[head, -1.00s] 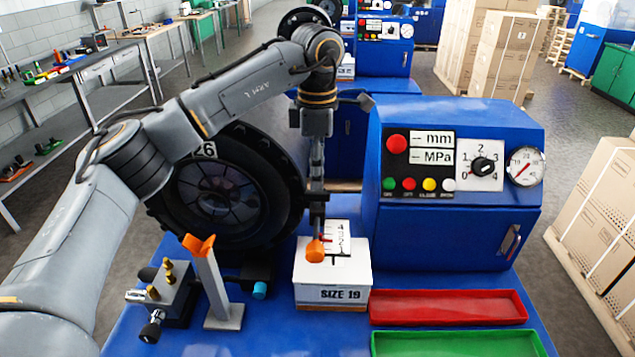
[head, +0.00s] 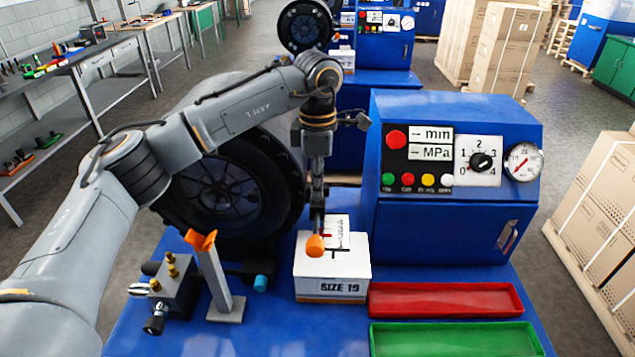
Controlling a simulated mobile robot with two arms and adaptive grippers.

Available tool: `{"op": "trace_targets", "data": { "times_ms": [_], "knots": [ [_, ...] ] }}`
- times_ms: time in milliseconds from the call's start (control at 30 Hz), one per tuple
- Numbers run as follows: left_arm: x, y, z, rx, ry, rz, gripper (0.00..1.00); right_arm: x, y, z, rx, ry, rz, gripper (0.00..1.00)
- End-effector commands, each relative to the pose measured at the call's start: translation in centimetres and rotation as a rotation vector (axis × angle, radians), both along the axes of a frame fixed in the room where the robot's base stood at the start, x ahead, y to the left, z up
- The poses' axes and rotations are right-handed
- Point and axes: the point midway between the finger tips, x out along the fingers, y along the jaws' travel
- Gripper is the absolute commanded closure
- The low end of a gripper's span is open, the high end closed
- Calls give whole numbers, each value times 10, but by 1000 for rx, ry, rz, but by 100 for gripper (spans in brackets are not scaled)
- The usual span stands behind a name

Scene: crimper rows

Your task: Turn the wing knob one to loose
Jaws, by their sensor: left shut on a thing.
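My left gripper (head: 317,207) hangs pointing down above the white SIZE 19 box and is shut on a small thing. An orange rounded piece (head: 315,245) shows right at its fingertips, in front of the box top; whether this piece is the wing knob I cannot tell. The fingers are thin and dark here, so the exact grip is hidden. No part is clearly recognisable as the wing knob. A metal block with brass fittings and a black knob (head: 154,325) sits at the left of the blue bench. My right gripper is not in view.
The white box (head: 332,288) stands on the blue bench (head: 270,335). A grey stand with an orange fork top (head: 219,285) and a cyan-ended black part (head: 260,283) are left of it. Red (head: 445,299) and green (head: 455,340) trays and a blue control cabinet (head: 440,235) are right.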

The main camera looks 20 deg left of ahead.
Motion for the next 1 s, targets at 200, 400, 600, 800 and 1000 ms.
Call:
{"op": "trace_targets", "data": {
  "times_ms": [200, 400, 600, 800, 1000],
  "knots": [
    [0, 0, -1, -1, 0, 25, 100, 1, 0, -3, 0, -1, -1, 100],
    [0, 0, -2, -1, 0, 118, 100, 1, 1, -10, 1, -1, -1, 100],
    [0, 0, -2, -2, -2, 279, 100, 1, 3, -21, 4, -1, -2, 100],
    [0, 0, -2, -1, -1, 470, 100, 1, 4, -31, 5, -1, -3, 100],
    [1, 0, -1, -1, -3, 660, 100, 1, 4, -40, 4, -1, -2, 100]
  ]
}}
